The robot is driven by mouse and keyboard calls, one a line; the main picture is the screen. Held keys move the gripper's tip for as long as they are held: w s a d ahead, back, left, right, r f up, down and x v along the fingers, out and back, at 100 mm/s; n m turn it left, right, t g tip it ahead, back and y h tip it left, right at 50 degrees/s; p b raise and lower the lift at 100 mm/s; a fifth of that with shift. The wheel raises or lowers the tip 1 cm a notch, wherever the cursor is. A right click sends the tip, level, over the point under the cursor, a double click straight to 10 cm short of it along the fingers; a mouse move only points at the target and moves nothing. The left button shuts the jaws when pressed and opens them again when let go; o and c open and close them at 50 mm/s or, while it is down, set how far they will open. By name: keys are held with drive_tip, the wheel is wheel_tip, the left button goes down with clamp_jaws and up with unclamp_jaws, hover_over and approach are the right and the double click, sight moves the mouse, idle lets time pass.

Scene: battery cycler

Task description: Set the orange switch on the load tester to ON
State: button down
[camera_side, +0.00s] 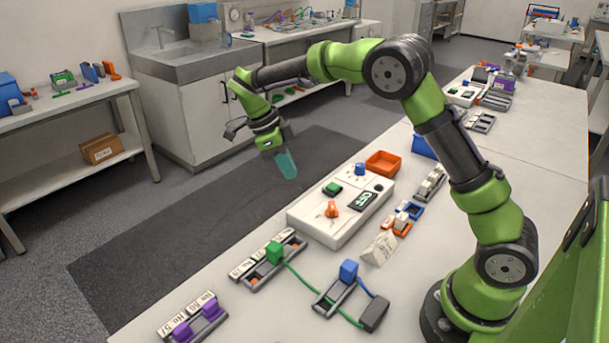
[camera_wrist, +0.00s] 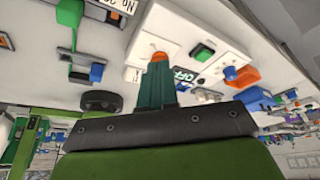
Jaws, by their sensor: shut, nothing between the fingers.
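The load tester (camera_side: 322,236) is a white box on the bench, with a dark display reading OFF (camera_side: 363,201). Its orange switch (camera_side: 332,209) is on the near part of the top face, beside the display. My gripper (camera_side: 287,165), with teal fingers, hangs in the air above and behind the box, apart from it in the side view. The fingers are together and empty. In the wrist view my gripper (camera_wrist: 158,72) points toward the orange switch (camera_wrist: 160,57), whose lower part is hidden behind the fingertips; the OFF display (camera_wrist: 184,76) is just right of them.
A green button (camera_side: 333,188) and a blue knob (camera_side: 360,169) are also on the box. An orange bin (camera_side: 383,163) stands behind it. Battery holders with a green block (camera_side: 274,252) and a blue block (camera_side: 348,271) lie in front, with wires. A paper tent (camera_side: 380,249) stands at right.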

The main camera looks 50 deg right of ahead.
sight(332, 208)
drive_tip(key=x, duration=0.9)
drive_tip(key=shift+s+d+r, duration=0.15)
drive_tip(key=shift+s+d, duration=0.7)
drive_tip(key=shift+s, duration=0.1)
drive_tip(key=shift+s+d, duration=0.4)
drive_tip(key=shift+s, duration=0.15)
drive_tip(key=shift+w+d+m+g+y, duration=0.1)
drive_tip(key=shift+d+m+g+y, duration=0.1)
drive_tip(key=shift+m, duration=0.4)
drive_tip(key=shift+w+d+m+g+y, duration=0.1)
drive_tip(key=shift+d+m+y, duration=0.1)
drive_tip(key=shift+m, duration=0.4)
